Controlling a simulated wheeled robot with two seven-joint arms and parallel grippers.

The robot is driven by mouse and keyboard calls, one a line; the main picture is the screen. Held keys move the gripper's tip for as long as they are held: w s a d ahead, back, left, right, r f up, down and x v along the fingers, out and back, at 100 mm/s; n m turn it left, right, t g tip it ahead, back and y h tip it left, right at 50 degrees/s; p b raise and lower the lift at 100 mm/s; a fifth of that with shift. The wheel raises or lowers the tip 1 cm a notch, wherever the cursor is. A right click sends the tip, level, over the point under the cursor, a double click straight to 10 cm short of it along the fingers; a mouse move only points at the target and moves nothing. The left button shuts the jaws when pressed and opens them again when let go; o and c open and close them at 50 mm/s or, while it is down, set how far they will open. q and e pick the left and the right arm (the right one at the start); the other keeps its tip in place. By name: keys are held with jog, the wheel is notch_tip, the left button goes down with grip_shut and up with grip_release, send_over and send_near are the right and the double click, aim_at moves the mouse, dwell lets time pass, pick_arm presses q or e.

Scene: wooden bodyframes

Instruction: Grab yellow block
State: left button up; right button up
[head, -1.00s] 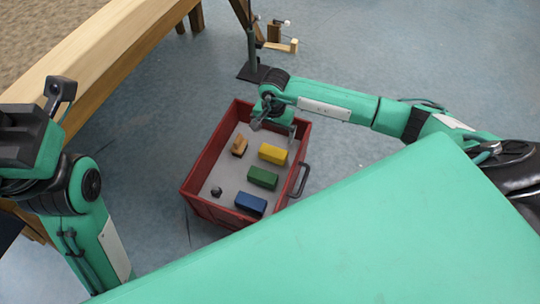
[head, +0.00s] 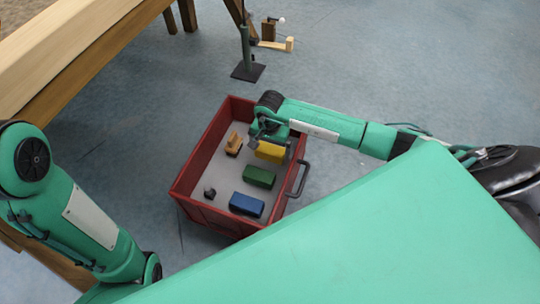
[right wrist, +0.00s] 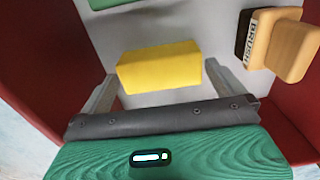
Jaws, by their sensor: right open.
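The yellow block (head: 270,152) lies in the red crate (head: 205,146), near its right side. My right gripper (head: 271,146) is above this block, inside the crate's rim. In the right wrist view the yellow block (right wrist: 160,67) shows between and just beyond the two spread fingers of the gripper (right wrist: 148,80). The gripper is open and holds nothing. I cannot tell if the fingers touch the block. My left arm is at the left of the head view, with its gripper out of sight.
The crate also holds a green block (head: 259,177), a blue block (head: 246,205), a wooden brush (head: 234,144) and a small dark object (head: 210,192). A crate handle (head: 298,179) is at the right. A wooden frame (head: 85,50) stands at upper left.

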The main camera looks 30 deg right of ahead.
notch_tip(320, 180, down, 2)
jog(key=shift+f+b, duration=0.15)
jog(key=shift+b, duration=0.3)
jog(key=c, duration=0.8)
jog(key=shift+o, duration=0.2)
